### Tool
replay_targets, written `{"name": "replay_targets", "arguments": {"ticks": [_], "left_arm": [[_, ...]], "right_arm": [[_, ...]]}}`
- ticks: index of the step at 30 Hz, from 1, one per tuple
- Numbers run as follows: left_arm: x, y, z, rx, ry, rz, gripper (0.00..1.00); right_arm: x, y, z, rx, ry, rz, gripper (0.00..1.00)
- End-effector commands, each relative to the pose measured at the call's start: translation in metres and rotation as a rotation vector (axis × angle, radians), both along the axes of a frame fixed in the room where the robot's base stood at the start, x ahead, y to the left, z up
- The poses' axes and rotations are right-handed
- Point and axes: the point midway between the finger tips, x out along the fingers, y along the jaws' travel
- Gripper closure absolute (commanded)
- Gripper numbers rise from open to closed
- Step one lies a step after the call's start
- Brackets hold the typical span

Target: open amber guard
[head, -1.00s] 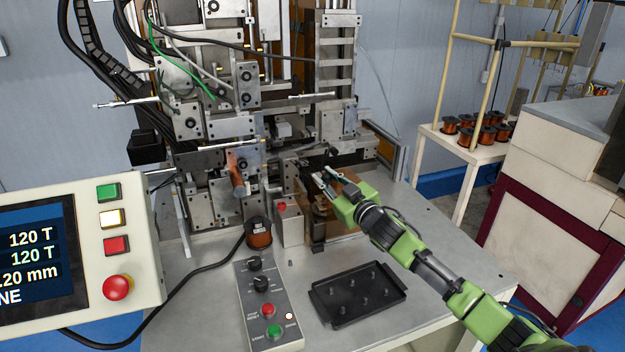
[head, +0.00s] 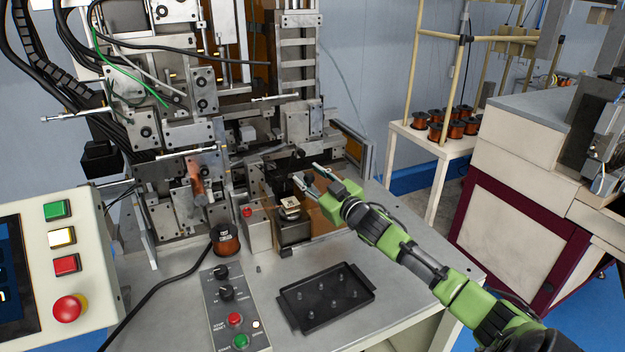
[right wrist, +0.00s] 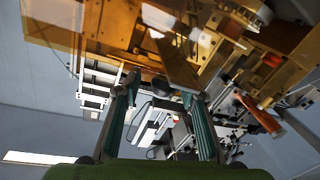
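The amber guard (head: 326,214) is a see-through orange-brown panel at the front right of the winding machine. In the right wrist view the amber panel (right wrist: 95,30) spreads across the top, beyond the open fingers (right wrist: 162,88). A dark rounded piece shows between the fingers; I cannot tell whether they touch it or the guard. My left gripper is out of view.
A black tray with pegs (head: 325,298) lies on the table in front of the guard. A button box (head: 235,310) and a copper spool (head: 226,241) stand left of it. A control panel (head: 65,255) fills the lower left. The table's right side is clear beneath my arm.

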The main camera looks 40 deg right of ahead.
Motion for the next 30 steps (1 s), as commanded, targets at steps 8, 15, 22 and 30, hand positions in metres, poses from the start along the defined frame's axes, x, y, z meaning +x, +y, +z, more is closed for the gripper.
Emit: {"name": "replay_targets", "arguments": {"ticks": [8, 15, 22, 30], "left_arm": [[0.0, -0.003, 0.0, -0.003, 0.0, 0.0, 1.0], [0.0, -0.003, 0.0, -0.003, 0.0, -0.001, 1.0], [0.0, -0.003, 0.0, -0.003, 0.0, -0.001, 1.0], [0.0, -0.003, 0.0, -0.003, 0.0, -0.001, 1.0]], "right_arm": [[-0.022, 0.002, -0.002, 0.0, 0.003, 0.001, 0.63], [-0.06, 0.004, -0.003, 0.001, 0.004, 0.001, 0.63], [-0.095, 0.007, -0.002, 0.002, 0.003, 0.0, 0.63], [-0.117, 0.008, -0.001, 0.003, 0.001, 0.0, 0.63]]}}
